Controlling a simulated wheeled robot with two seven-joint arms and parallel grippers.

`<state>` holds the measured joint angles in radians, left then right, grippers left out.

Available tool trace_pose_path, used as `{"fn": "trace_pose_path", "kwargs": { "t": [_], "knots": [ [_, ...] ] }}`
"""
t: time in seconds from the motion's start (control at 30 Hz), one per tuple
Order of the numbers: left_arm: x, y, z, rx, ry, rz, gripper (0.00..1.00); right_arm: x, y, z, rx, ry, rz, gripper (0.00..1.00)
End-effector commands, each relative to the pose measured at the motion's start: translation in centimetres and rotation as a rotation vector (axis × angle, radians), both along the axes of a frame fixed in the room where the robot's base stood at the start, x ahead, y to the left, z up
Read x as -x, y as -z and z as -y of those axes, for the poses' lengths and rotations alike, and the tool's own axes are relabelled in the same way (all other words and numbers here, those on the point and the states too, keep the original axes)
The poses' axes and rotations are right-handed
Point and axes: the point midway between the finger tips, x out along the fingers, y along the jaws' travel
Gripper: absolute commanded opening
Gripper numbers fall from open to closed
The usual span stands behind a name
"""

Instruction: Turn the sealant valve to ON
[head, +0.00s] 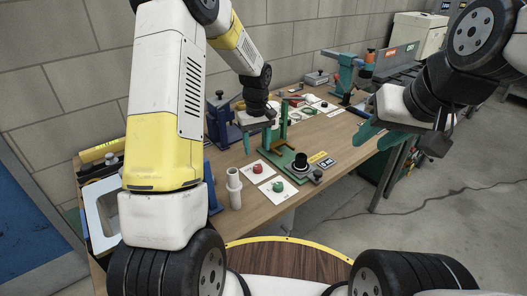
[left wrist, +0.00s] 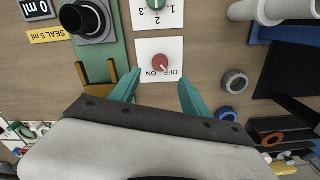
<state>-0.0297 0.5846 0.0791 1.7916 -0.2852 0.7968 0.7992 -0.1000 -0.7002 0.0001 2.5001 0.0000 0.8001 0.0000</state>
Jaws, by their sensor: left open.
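The red valve knob (left wrist: 160,65) sits on a white card marked OFF and ON, upside down in the left wrist view. Its pale pointer mark seems to lean to the OFF side. The red knob also shows in the head view (head: 257,168), on the bench. My left gripper (left wrist: 160,82) is open, with one teal fingertip on each side of the knob in that view; contact is not visible. In the head view my left gripper (head: 259,143) hangs over the bench near the knob. My right gripper (head: 380,137) looks open and empty, off the bench's right side.
A green knob (head: 278,187) on a numbered card lies beside the valve. A green stand with a black cup (left wrist: 88,20) is close by, with a white pipe piece (head: 234,188) on the other side. Loose rings (left wrist: 235,81) lie nearby.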

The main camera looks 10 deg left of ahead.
Motion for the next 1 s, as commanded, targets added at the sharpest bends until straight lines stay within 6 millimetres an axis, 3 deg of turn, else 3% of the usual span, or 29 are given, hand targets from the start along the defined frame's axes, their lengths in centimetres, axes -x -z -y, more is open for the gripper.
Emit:
{"fn": "trace_pose_path", "kwargs": {
  "t": [0.53, 0.9, 0.93, 1.0],
  "knots": [
    [-0.1, 7.5, 0.1, -0.001, -0.005, -0.007, 0.54, 0.0, 0.0, 0.0, 0.000, 0.000, 0.000, 0.36],
    [-0.1, 8.3, 0.1, -0.001, -0.005, -0.006, 0.54, 0.0, 0.0, 0.0, 0.000, 0.000, 0.000, 0.36],
    [-0.1, 8.3, 0.1, -0.001, -0.005, -0.006, 0.52, 0.0, 0.0, 0.0, 0.000, 0.000, 0.000, 0.36],
    [-0.1, 8.3, 0.1, -0.001, -0.005, -0.006, 0.38, 0.0, 0.0, 0.0, 0.000, 0.000, 0.000, 0.36]
  ]
}}
